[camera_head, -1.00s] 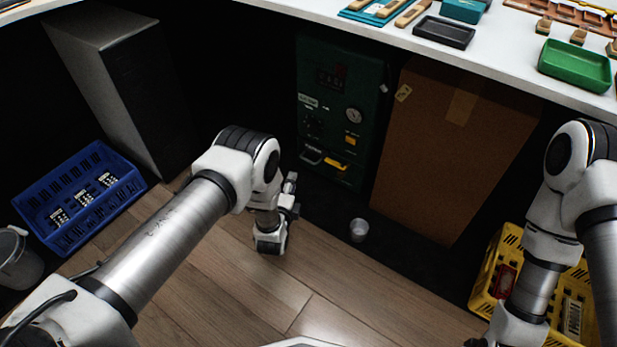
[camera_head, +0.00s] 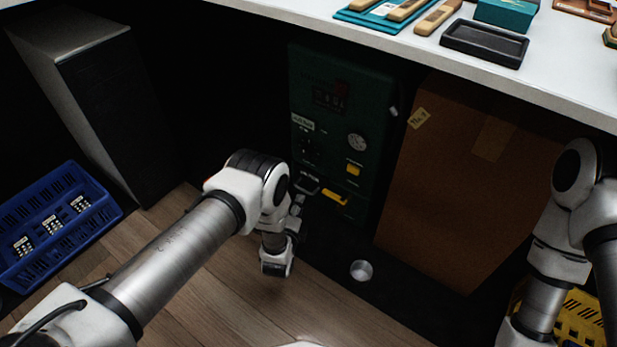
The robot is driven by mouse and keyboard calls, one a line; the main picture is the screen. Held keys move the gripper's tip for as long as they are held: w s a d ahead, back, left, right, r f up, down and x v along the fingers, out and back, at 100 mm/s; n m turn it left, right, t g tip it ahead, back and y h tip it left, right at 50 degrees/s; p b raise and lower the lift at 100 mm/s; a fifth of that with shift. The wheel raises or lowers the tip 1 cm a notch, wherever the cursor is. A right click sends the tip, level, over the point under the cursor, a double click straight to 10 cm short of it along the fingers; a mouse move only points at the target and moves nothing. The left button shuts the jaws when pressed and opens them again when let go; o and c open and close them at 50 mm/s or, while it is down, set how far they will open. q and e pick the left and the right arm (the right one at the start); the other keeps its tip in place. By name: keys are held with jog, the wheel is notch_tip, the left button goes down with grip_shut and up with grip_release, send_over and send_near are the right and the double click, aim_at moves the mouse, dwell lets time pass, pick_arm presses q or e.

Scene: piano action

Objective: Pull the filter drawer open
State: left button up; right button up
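A dark green machine (camera_head: 345,95) stands under the white worktop, with a counter, a round gauge and a yellow button on its front. Low on its front is a black handle (camera_head: 308,184), beside a yellow label (camera_head: 335,193); these appear to mark the filter drawer, which looks shut. My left gripper (camera_head: 297,207) is in front of the machine, just below and left of the handle. It is small, dark and partly hidden by its own wrist, so its fingers are unclear, and I cannot tell whether it touches the handle. My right gripper is out of view below the right edge.
A cardboard box (camera_head: 465,190) stands right of the machine. A small clear cup (camera_head: 361,270) is on the dark mat. A blue crate (camera_head: 55,225) is at left, a yellow crate (camera_head: 578,318) at lower right. The white worktop (camera_head: 560,75) overhangs above.

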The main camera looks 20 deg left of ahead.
aim_at(304, 191)
pick_arm(q)
jog(key=b+x, duration=0.5)
jog(key=x, duration=0.2)
jog(key=shift+w+f, duration=0.1)
jog(key=shift+w, duration=0.3)
grip_shut()
